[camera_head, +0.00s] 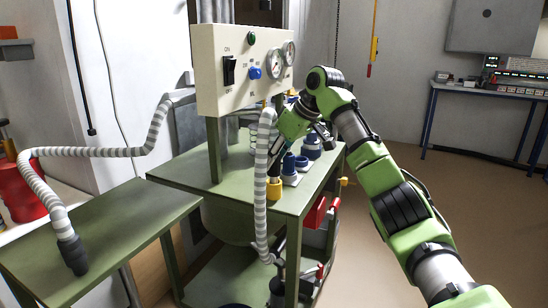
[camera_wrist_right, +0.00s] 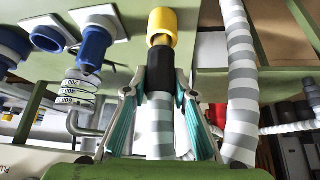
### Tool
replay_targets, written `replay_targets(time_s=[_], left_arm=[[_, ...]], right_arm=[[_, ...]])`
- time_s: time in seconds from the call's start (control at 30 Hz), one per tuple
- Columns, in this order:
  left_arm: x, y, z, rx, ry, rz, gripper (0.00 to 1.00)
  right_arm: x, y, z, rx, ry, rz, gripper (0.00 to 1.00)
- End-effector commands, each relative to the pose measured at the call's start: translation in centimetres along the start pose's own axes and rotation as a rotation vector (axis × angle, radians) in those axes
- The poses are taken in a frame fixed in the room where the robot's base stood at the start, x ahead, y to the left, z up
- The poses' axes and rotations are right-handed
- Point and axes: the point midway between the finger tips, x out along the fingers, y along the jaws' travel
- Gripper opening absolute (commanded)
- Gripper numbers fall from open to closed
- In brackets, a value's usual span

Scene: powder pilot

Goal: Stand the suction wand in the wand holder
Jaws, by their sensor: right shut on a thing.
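My right gripper (camera_head: 280,154) is above the front edge of the green table, reaching in from the right. In the right wrist view its fingers (camera_wrist_right: 157,88) are shut around the suction wand, a grey-and-white striped tube (camera_wrist_right: 159,128) with a black end. A yellow cup, seemingly the wand holder (camera_head: 273,191), stands at the table edge. In the wrist view the yellow cup (camera_wrist_right: 163,24) is straight beyond the wand's black end, in line with it. My left gripper is not in view.
A control box (camera_head: 240,72) with gauges stands over the table. A striped hose (camera_head: 261,190) hangs close beside my gripper. Blue fittings (camera_head: 290,163) sit right of the cup. Another hose with a black end (camera_head: 72,254) rests on the left green table (camera_head: 120,225).

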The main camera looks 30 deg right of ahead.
Motion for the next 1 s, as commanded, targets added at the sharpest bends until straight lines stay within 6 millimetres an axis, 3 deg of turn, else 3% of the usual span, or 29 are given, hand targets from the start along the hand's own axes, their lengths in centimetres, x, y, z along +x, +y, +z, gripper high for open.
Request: replay_targets(time_s=[0.87, 0.9, 0.93, 1.0], left_arm=[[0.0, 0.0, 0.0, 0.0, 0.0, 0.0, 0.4], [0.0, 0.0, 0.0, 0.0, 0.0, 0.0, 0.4], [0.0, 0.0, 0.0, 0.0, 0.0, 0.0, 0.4], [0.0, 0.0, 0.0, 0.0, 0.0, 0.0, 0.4]], right_arm=[[1.4, 0.0, 0.9, 0.001, 0.002, 0.001, 0.01], [1.4, 0.0, 0.9, 0.001, 0.003, 0.001, 0.35], [1.4, 0.0, 0.9, 0.001, 0.002, 0.001, 0.43], [1.4, 0.0, 0.9, 0.0, 0.002, 0.001, 0.45]])
